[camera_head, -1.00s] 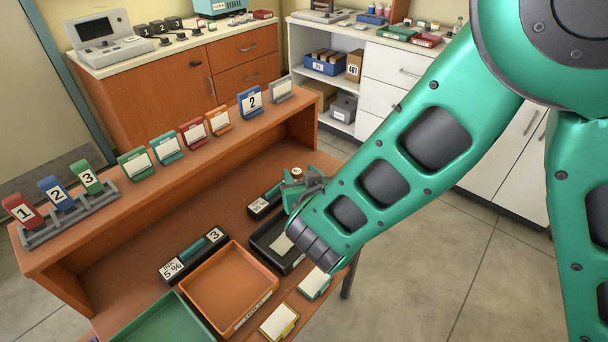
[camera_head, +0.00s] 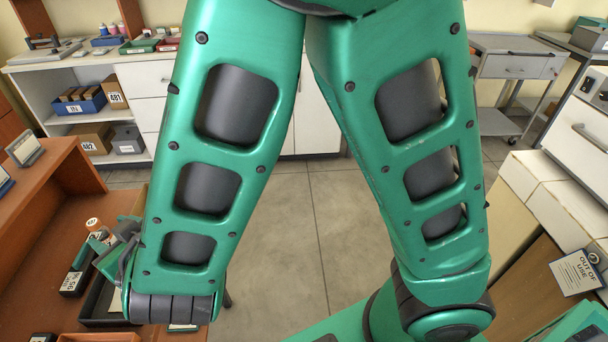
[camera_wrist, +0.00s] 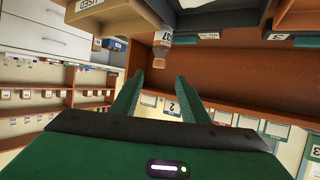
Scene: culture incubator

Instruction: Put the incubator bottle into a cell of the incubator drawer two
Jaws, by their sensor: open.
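A small bottle (camera_head: 94,224) with an orange cap stands on the brown bench at the left of the head view, just beyond my gripper. In the wrist view, which looks upside down, the bottle (camera_wrist: 162,48) hangs from the top with a white label. My gripper (camera_wrist: 160,78) is open there, its two green fingers apart and the bottle just past the gap between the tips. In the head view my gripper (camera_head: 112,254) is partly hidden by my arm. I cannot make out the incubator drawer two or its cells in these frames.
The brown bench (camera_head: 30,235) holds a dark tray (camera_head: 95,310) under my gripper. White shelves (camera_head: 60,138) with boxes stand behind. A grey cart (camera_head: 515,70) is at the back right. An "OUT OF USE" sign (camera_head: 577,272) hangs at the right. Bare floor lies in the middle.

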